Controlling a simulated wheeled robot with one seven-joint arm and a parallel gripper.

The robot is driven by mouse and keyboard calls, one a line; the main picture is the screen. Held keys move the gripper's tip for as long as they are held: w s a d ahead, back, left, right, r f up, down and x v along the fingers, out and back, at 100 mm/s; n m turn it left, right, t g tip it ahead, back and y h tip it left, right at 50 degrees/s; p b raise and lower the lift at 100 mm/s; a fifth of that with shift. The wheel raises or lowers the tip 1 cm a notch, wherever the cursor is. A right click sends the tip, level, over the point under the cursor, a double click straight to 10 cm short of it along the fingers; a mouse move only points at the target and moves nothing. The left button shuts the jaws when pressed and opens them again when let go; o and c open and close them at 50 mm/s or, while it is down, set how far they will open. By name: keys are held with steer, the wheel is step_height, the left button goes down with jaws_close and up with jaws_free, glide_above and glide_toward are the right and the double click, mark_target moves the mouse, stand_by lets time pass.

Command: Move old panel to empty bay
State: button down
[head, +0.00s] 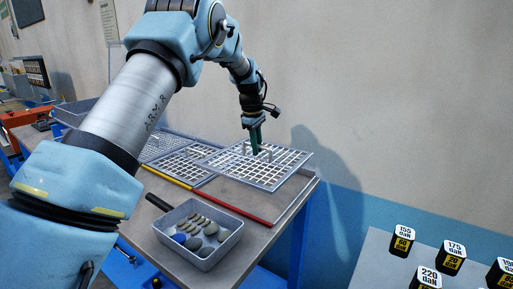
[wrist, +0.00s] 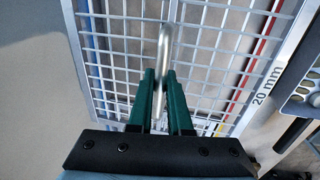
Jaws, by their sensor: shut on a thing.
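My gripper (head: 256,138) is shut on the upright grey loop handle (wrist: 163,48) of a square wire-mesh panel (head: 290,160). In the wrist view, the green fingers (wrist: 160,98) close around the handle, and the panel's frame (wrist: 285,62) is marked "20 mm". The held panel seems raised a little above the table's right end and overlaps a middle mesh panel (head: 178,168) in the head view. Another mesh panel (head: 152,146) lies farther left, partly behind my arm. I cannot tell which bay is empty; the held panel covers the surface beneath it.
A yellow strip (head: 168,177) and a red strip (head: 238,208) run along the grey table's front. A grey tray (head: 228,243) of several pebbles stands in front, shown also in the wrist view (wrist: 301,108). Labelled black blocks (head: 452,258) stand lower right. A wall is behind.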

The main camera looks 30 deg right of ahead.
steer(key=shift+r, duration=0.1)
steer(key=shift+d+f+b, duration=0.1)
steer(key=shift+f+b, duration=1.75)
steer(key=shift+f, duration=2.9)
steer(key=c, duration=0.8)
jaws_free()
steer(key=shift+o, duration=0.2)
steer(key=shift+s+f, duration=0.1)
steer(key=shift+f, duration=0.05)
step_height(320, 180, up, 11)
steer(key=a+b, duration=0.1)
steer(key=b, duration=0.1)
steer(key=shift+s+a, duration=0.4)
steer(key=shift+s, duration=0.05)
